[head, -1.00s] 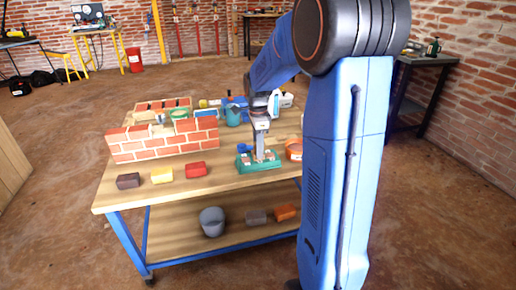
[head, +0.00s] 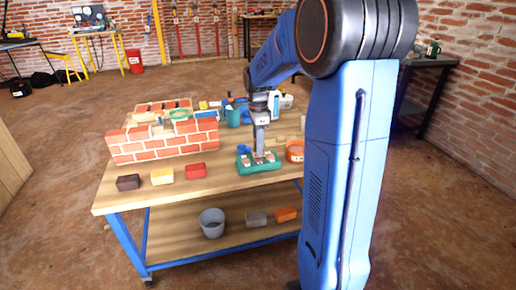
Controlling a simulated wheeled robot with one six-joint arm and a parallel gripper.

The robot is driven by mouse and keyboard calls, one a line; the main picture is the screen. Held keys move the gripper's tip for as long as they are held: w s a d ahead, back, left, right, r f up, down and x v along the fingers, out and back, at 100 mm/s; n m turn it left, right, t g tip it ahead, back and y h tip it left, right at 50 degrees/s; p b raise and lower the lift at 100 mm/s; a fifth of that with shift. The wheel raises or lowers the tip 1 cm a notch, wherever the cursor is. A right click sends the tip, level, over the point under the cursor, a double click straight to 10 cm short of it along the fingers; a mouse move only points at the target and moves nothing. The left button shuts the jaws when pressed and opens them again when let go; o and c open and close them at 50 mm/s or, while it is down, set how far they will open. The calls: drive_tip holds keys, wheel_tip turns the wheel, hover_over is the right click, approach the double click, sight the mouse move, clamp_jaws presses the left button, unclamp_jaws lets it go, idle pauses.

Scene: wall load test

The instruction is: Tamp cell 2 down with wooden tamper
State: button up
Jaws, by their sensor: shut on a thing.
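The green tray (head: 243,168) lies on the wooden workbench near its front right. It holds several small reddish and pale patches in its cells; which one is cell 2 I cannot tell. My gripper (head: 261,122) is above the tray, pointing down. It is shut on the wooden tamper (head: 259,141), a narrow upright pale-grey-looking piece. The tamper's lower end is over the tray's middle; whether it touches the contents I cannot tell. The tamper's top is hidden in the jaws.
A brick wall model (head: 165,151) stands left of the tray. An orange tub (head: 295,151) is close on the right, a blue object (head: 244,149) just behind. Dark, yellow and red blocks (head: 196,171) line the front edge. A bucket (head: 212,223) sits on the lower shelf.

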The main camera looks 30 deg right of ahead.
drive_tip(key=shift+r, duration=2.35)
